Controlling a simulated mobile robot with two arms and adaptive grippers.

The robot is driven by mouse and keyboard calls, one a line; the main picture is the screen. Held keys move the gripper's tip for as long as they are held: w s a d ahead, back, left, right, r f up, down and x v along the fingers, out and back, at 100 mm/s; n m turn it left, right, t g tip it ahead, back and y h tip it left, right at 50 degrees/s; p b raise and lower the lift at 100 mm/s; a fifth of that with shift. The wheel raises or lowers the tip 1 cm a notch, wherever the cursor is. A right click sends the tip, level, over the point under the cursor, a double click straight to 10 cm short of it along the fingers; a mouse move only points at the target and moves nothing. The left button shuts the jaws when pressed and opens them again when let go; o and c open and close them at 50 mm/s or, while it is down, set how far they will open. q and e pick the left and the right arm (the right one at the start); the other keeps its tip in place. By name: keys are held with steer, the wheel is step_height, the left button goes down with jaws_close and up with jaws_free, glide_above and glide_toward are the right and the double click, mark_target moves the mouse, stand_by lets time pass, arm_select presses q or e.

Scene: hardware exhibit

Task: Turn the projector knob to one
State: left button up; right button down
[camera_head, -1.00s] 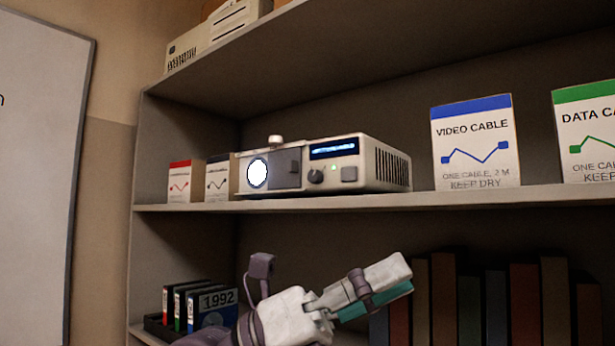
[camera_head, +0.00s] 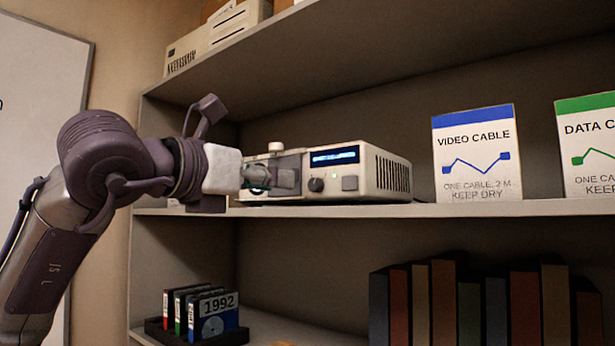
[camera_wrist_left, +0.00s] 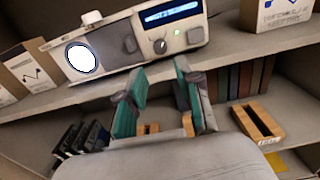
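The projector (camera_head: 375,175) is a pale box on the middle shelf with a lit blue display. Its dark round knob (camera_head: 316,184) is on the front below the display, left of a square button (camera_head: 349,183). My left gripper (camera_head: 284,179) is in front of the projector's left part, left of the knob, and covers most of the lens. In the left wrist view, the knob (camera_wrist_left: 160,46) lies beyond the open fingertips (camera_wrist_left: 160,72), with nothing between them. The fingers appear apart from the knob. The knob's exact setting is too small to read. My right gripper is not in view.
The shelf board (camera_head: 480,207) runs under the projector. A video cable box (camera_head: 477,180) and a data cable box (camera_head: 590,185) stand to the right. Books (camera_head: 440,300) and a disk holder (camera_head: 195,331) are below. Another shelf (camera_head: 330,40) hangs above.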

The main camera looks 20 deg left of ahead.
mark_target(312, 186)
arm_select(q)
steer(key=p+x, duration=0.3)
steer(key=x, duration=0.5)
steer(key=shift+r, duration=0.1)
steer(key=shift+w+d, duration=0.2)
steer(key=shift+w, duration=0.3)
jaws_close()
